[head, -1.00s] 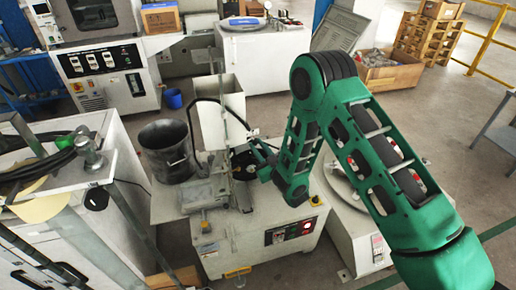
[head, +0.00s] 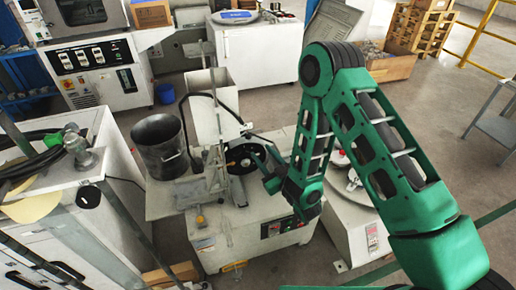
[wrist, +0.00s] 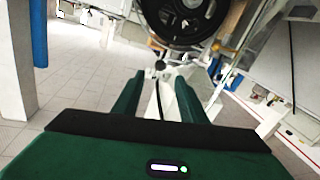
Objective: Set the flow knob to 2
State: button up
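A round black disc with a light centre (head: 242,156) stands upright on the white machine (head: 215,245) in the middle of the head view. Its black rim (wrist: 182,22) fills the top centre of the wrist view. A small dark knob-like part (wrist: 158,66) shows just below that rim, ahead of the gap between my fingers. I cannot tell which part is the flow knob, and no number marks are readable. My gripper (wrist: 158,85) is open, with its two green fingers apart and nothing held. In the head view my gripper (head: 268,165) is just right of the disc.
A grey metal pot (head: 160,148) stands on the machine's left side, with a tall white box (head: 210,100) behind. A control panel (head: 284,228) is on the machine's front. A second round-topped machine (head: 350,235) stands close on the right. Open floor lies farther right.

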jog(key=shift+v, duration=1)
jog(key=w+d+r+m+h, duration=0.1)
jog(key=w+d+r+h, duration=0.15)
jog(key=d, duration=0.25)
jog(key=w+d+r+m+g+h, duration=0.1)
jog(key=w+d+h, duration=0.15)
jog(key=d, duration=0.25)
jog(key=w+d+r+m+h, duration=0.1)
jog(key=w+d+r, duration=0.1)
jog(key=w+d, duration=0.15)
jog(key=s+d+r+m+g+h, duration=0.2)
jog(key=s+d+r, duration=0.15)
jog(key=d, duration=0.45)
jog(key=s+d+r+m+g+h, duration=0.25)
jog(key=s+d, duration=0.25)
jog(key=d, duration=0.4)
jog(key=s+d+r+m+g+h, duration=0.2)
jog(key=s+d+g, duration=0.15)
jog(key=d, duration=0.45)
jog(key=s+d+r+m+g+y, duration=0.1)
jog(key=s+r+m+g, duration=0.1)
jog(key=s, duration=1.4)
jog(key=s+d+r+m+g+y, duration=0.1)
jog(key=s+r, duration=0.5)
jog(key=s, duration=0.9)
jog(key=m+g+y, duration=0.1)
jog(key=m+g, duration=0.1)
jog(key=g, duration=0.1)
jog(key=shift+s+r, duration=0.35)
jog(key=shift+s, duration=0.05)
